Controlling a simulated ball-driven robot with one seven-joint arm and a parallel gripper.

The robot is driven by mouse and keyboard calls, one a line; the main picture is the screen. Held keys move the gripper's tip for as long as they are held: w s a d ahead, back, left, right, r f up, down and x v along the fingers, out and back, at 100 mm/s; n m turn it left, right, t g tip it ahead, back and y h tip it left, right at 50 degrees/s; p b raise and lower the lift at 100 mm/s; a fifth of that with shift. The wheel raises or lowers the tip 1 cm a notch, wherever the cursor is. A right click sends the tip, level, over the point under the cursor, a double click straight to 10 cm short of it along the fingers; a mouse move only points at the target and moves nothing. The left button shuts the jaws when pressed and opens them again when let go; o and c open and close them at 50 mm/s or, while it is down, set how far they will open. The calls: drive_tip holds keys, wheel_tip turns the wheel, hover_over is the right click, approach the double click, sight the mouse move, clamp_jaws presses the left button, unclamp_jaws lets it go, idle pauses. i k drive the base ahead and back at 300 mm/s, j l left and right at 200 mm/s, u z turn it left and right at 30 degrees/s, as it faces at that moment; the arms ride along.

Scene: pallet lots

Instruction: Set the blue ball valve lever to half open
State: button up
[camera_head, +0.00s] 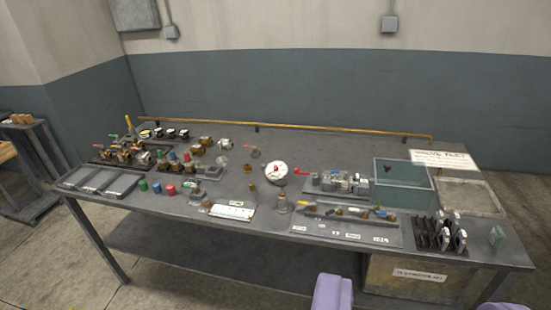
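The workbench (330,258) carries many small valves and fittings. A small blue lever (380,212) shows on a valve on the grey board (345,232) at the front right, beside a yellow-handled one (303,204). Another blue handle (187,157) stands between green and red ones on the left half. The views are too small to tell which is the ball valve lever or its angle. Nothing is seen held.
A round white gauge (276,172) stands mid-bench. A clear bin (403,186), a shallow tray (470,197) and a rack of dark parts (440,236) crowd the right. A brass pipe (330,129) runs along the back. A labelled box (410,285) sits under the bench.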

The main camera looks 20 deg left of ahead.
sight(347, 184)
drive_tip(key=i+j, duration=0.15)
drive_tip(key=i, duration=0.7)
